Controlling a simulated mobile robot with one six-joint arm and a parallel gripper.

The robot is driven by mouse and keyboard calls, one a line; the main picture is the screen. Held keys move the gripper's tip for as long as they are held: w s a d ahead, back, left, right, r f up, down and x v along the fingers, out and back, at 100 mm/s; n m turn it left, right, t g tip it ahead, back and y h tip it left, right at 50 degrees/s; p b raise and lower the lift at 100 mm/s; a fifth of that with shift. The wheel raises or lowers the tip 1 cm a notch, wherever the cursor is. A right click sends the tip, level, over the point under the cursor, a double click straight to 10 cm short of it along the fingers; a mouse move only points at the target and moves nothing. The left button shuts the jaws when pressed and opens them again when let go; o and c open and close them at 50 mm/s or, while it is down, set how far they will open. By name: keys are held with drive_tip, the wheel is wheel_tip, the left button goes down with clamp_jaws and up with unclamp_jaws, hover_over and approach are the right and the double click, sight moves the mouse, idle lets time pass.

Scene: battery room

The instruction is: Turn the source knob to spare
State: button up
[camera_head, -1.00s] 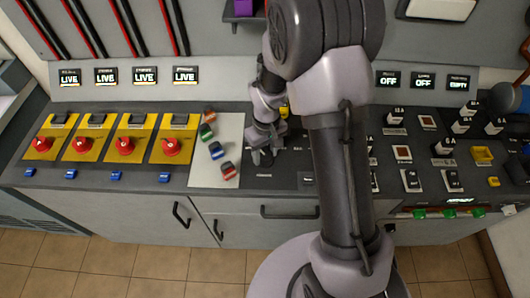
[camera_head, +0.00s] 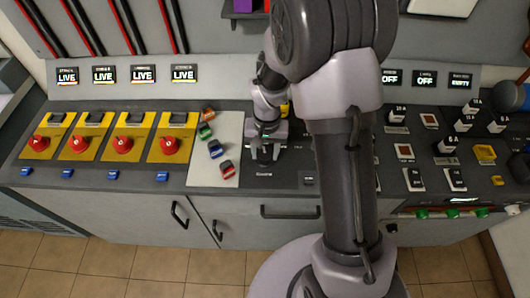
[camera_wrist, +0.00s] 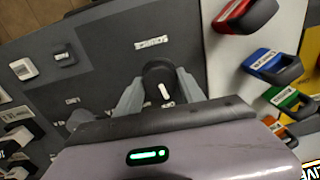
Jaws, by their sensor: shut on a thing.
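The source knob (camera_wrist: 158,72) is black and rounded with a white pointer mark, and sits on the dark panel by a small white label (camera_wrist: 151,42). My gripper (camera_wrist: 160,88) has one finger on each side of the knob and is shut on it. In the head view, my gripper (camera_head: 265,155) points down at the panel just right of the pale board and mostly hides the knob. The label in front of it is too small to read surely. The setting that the knob points to cannot be told.
Colored clips lie on a pale board (camera_head: 203,176) to the left, including a red one (camera_head: 227,168). Farther left, red knobs (camera_head: 169,145) sit on yellow plates under LIVE displays (camera_head: 184,74). Switches stand right of my arm, under displays reading OFF (camera_head: 425,80) and EMPTY.

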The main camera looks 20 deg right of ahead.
sight(266, 154)
drive_tip(key=m+b, duration=0.1)
drive_tip(key=m, duration=0.4)
drive_tip(key=shift+m+b, duration=0.3)
drive_tip(key=shift+b, duration=0.05)
drive_tip(key=m+b, duration=0.2)
drive_tip(key=m, duration=0.3)
drive_tip(key=shift+m, duration=0.3)
drive_tip(key=o, duration=1.4)
drive_tip(key=r+p, duration=0.2)
drive_tip(key=r, duration=0.3)
drive_tip(key=r+p, duration=0.2)
drive_tip(key=r, duration=0.4)
drive_tip(key=r+p, duration=0.2)
drive_tip(key=r, duration=0.4)
drive_tip(key=shift+s+d+r+p, duration=0.1)
drive_tip(key=shift+s+r+p, duration=0.1)
drive_tip(key=shift+s+p, duration=0.1)
